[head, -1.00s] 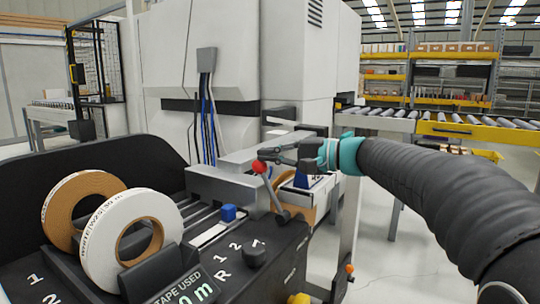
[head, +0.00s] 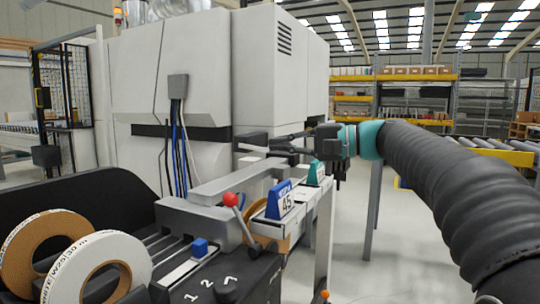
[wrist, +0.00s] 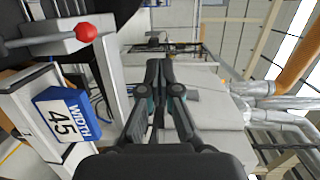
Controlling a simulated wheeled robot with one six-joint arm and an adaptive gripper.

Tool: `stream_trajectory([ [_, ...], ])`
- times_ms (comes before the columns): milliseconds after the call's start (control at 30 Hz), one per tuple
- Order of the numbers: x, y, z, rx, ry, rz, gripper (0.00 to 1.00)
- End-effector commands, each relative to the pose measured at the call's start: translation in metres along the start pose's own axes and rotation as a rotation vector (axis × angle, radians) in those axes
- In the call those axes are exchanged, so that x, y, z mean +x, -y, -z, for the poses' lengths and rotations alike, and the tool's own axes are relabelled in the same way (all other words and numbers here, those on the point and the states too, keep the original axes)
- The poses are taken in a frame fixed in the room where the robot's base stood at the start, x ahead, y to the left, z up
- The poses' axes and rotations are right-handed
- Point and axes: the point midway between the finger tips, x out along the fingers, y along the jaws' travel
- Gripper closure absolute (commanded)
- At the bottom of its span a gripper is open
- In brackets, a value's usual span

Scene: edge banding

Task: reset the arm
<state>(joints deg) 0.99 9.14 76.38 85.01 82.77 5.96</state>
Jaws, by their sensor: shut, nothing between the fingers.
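My gripper (head: 292,142) is in the middle of the head view, raised beside the edge-banding machine's white housing (head: 215,80). Its fingers point left, toward the machine. In the wrist view my gripper (wrist: 157,64) is shut with nothing between its fingertips. My arm, in a black ribbed sleeve, reaches in from the right of the head view. A blue block (head: 280,200) marked 45 stands below the gripper, apart from it. It also shows at the left of the wrist view (wrist: 62,115), with the word WIDTH.
A red-knobbed lever (head: 231,199) stands left of the blue block. Two tape rolls (head: 95,268) sit at the lower left. A teal block (head: 315,173) is close below the gripper. A roller conveyor (head: 490,148) and shelves (head: 400,90) stand behind my arm at right.

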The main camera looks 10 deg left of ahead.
Motion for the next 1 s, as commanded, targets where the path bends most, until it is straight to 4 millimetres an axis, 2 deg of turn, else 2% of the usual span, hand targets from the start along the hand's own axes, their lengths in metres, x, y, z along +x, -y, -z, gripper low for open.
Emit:
stream_trajectory([
  [467, -0.003, 0.003, 0.003, -0.007, -0.012, 0.000, 1.00],
  [533, -0.003, -0.007, 0.011, -0.017, -0.045, -0.037, 1.00],
  [567, -0.003, -0.017, 0.015, -0.014, -0.060, -0.063, 1.00],
  [667, -0.005, -0.065, 0.029, 0.011, -0.110, -0.176, 1.00],
  [767, -0.016, -0.125, 0.029, 0.026, -0.166, -0.344, 1.00],
  [800, -0.023, -0.149, 0.023, 0.023, -0.186, -0.420, 1.00],
  [867, -0.036, -0.181, 0.011, 0.010, -0.211, -0.531, 1.00],
  [1000, -0.076, -0.247, -0.031, -0.049, -0.246, -0.788, 1.00],
])
